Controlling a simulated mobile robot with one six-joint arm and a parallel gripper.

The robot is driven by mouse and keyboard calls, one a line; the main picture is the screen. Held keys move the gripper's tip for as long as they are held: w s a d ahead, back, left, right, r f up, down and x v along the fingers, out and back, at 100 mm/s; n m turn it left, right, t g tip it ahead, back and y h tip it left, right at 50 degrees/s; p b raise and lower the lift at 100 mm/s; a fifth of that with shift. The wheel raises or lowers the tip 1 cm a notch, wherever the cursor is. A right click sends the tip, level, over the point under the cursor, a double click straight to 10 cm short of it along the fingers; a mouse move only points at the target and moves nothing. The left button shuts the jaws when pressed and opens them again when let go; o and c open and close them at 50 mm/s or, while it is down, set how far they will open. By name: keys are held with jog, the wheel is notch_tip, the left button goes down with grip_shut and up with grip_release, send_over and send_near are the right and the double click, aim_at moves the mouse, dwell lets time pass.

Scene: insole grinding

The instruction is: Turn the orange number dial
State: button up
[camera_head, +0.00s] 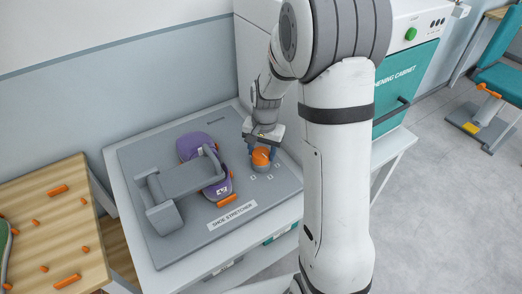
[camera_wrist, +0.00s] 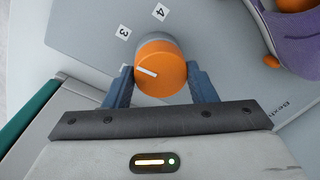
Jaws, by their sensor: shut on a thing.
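The orange number dial (camera_head: 261,157) stands on the grey base plate of the shoe stretcher, near its right side. My gripper (camera_head: 261,151) reaches down over the dial with its fingers on either side of it. In the wrist view my gripper's (camera_wrist: 161,84) two blue fingers are shut on the dial (camera_wrist: 162,72). A white pointer line on the dial's top points to the upper left in that view. The numbers 3 (camera_wrist: 124,34) and 4 (camera_wrist: 160,13) are printed on the plate beside the dial; other number marks are hidden or too small to read.
The shoe stretcher (camera_head: 180,181) with a purple shoe (camera_head: 194,146) is left of the dial. A wooden table (camera_head: 62,225) with scattered orange pieces stands at the far left. A white cabinet with a teal front (camera_head: 405,85) is behind on the right.

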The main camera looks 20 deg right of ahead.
aim_at(263, 153)
jog(key=shift+s+f+m, duration=0.15)
jog(key=shift+s+m, duration=0.05)
jog(key=shift+m, duration=0.3)
jog(key=o, duration=0.7)
jog(key=shift+c, duration=0.2)
jog(key=o, duration=0.3)
jog(key=shift+w, duration=0.1)
jog(key=shift+r, duration=0.2)
notch_tip(263, 153, up, 7)
jog(key=shift+d+r, duration=0.15)
jog(key=shift+r, duration=0.15)
